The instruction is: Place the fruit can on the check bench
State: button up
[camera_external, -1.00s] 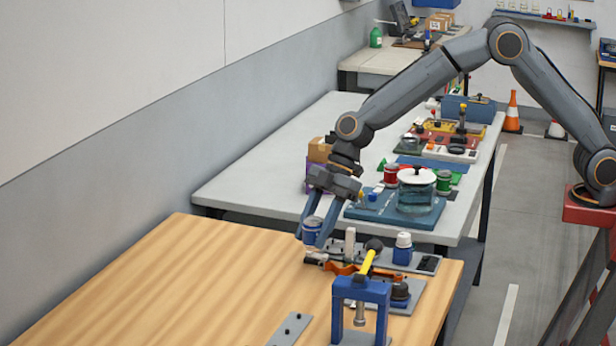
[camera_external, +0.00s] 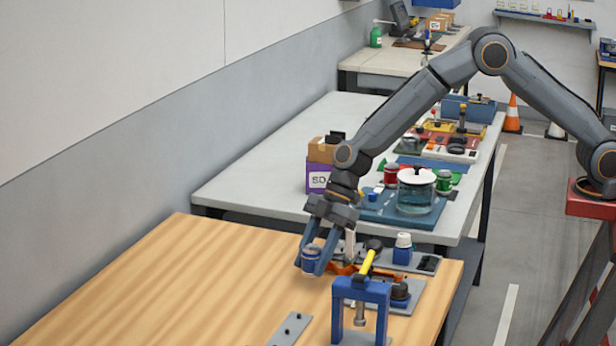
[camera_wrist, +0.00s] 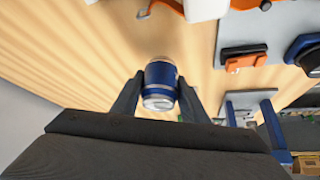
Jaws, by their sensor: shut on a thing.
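My gripper (camera_external: 313,264) is shut on a blue can (camera_external: 310,258) with pale bands. The can is upright or nearly so, just over the wooden-topped bench (camera_external: 190,275), left of the tools there. I cannot tell whether its base touches the wood. In the wrist view the blue can (camera_wrist: 160,84) sits between both fingers of my gripper (camera_wrist: 160,92), with bare wood around it. No label on it can be read. A grey-topped bench (camera_external: 255,185) stands behind; no sign shows which bench is the check bench.
An orange clamp (camera_external: 345,269), a yellow-handled hammer (camera_external: 368,257) and a blue press frame (camera_external: 361,290) stand right of the can. A white-capped blue bottle (camera_external: 403,250) is beyond. The wooden bench's left side is clear. A purple box (camera_external: 318,177) stands on the grey bench.

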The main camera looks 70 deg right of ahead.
aim_at(312, 272)
notch_tip(312, 272, down, 2)
jog(key=shift+f, duration=0.5)
jog(key=shift+f+b, duration=0.25)
jog(key=shift+b, duration=0.15)
jog(key=o, duration=1.2)
jog(key=shift+c, duration=0.2)
jog(key=shift+r+p, duration=0.15)
jog(key=shift+p, duration=0.9)
jog(key=b+v, duration=0.1)
jog(key=v, duration=0.1)
jog(key=b+v, duration=0.1)
jog(key=v, duration=0.1)
jog(key=b+v, duration=0.1)
jog(key=v, duration=0.1)
jog(key=shift+w+d+r+b, duration=0.1)
jog(key=shift+w+d+b, duration=0.05)
jog(key=shift+w+b, duration=0.15)
jog(key=shift+o, duration=0.3)
jog(key=shift+v, duration=0.75)
